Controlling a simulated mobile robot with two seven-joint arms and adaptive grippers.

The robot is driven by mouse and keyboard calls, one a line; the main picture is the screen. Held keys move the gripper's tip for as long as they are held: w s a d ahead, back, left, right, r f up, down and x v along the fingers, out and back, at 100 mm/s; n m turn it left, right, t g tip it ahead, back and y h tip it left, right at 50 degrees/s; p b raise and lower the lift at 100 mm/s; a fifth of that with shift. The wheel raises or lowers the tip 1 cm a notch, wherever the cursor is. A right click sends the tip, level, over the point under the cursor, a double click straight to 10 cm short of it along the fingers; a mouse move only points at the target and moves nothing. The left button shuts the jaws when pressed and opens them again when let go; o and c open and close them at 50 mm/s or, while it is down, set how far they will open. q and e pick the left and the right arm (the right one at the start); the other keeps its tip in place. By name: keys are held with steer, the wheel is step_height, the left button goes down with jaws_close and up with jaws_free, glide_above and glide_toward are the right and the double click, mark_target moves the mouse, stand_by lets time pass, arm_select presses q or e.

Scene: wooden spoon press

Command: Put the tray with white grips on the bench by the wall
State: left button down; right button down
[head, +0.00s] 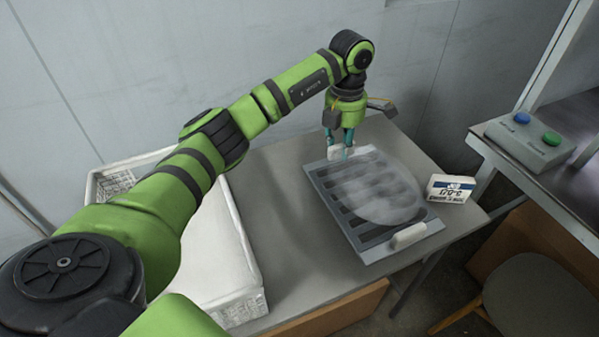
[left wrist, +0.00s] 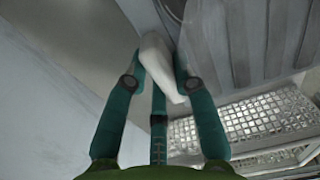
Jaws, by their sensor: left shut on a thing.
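The grey slotted tray (head: 350,222) is at the bench (head: 285,165) by the wall, right of the bench's middle. It has a white grip at the far end and another white grip (head: 409,236) at the near end. A pale, see-through round shape (head: 385,190) covers part of its slats. My left gripper (head: 341,153) comes down from above and is shut on the far grip. In the left wrist view that grip (left wrist: 160,66) lies between the teal fingers, with the tray's slats (left wrist: 265,35) beyond. I cannot tell whether the tray rests fully on the bench. My right gripper is out of view.
A white crate (head: 245,290) stands on the left of the bench, partly behind my arm. A white labelled block (head: 450,189) sits right of the tray. A control box (head: 528,142) with blue and green buttons is on the right. A chair (head: 535,295) stands below it.

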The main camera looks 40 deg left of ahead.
arm_select(q)
steer(key=s+a+f, duration=0.1)
steer(key=a, duration=0.1)
steer(key=s+a+f, duration=0.1)
steer(key=s+a, duration=0.1)
steer(key=s+a+f+p, duration=0.1)
steer(key=a+f, duration=0.1)
steer(key=shift+s, duration=0.25)
steer(key=shift+s+a+f, duration=0.3)
steer(key=shift+f, duration=0.15)
step_height(320, 180, down, 4)
steer(key=shift+r+p, duration=0.1)
steer(key=shift+p, duration=0.25)
steer(key=shift+f, duration=0.2)
steer(key=c, duration=1)
jaws_free()
steer(key=shift+r, duration=0.1)
